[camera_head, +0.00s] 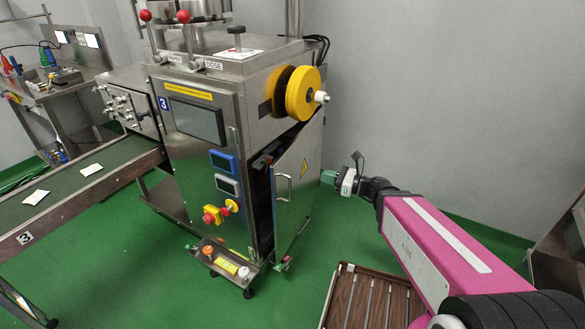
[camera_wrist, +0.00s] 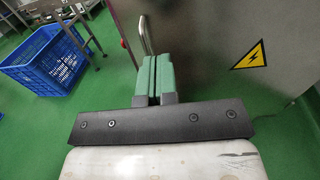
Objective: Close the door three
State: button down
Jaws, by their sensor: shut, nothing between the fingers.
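Machine three (camera_head: 215,120) is a steel cabinet marked with a blue 3 plate. Its door (camera_head: 298,185) stands ajar on the right side, with a dark gap at its left edge. The door has a vertical handle (camera_head: 283,187) and a yellow warning triangle. In the wrist view the door (camera_wrist: 230,45) fills the upper right, and its handle (camera_wrist: 146,35) rises just beyond my fingers. My gripper (camera_head: 328,177) is to the right of the door in the head view. Its green fingers (camera_wrist: 154,75) are shut together and empty. Whether they touch the door I cannot tell.
A control tray (camera_head: 226,262) sticks out low at the machine's front. A conveyor (camera_head: 80,185) with white packets runs left. A brown slatted tray (camera_head: 370,300) is at the lower right. A blue crate (camera_wrist: 50,62) stands on the green floor. Floor before the door is clear.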

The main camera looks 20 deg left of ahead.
aim_at(284, 165)
jog(key=a, duration=0.9)
jog(key=w+a, duration=0.1)
jog(key=a, duration=0.4)
jog(key=shift+w, duration=0.1)
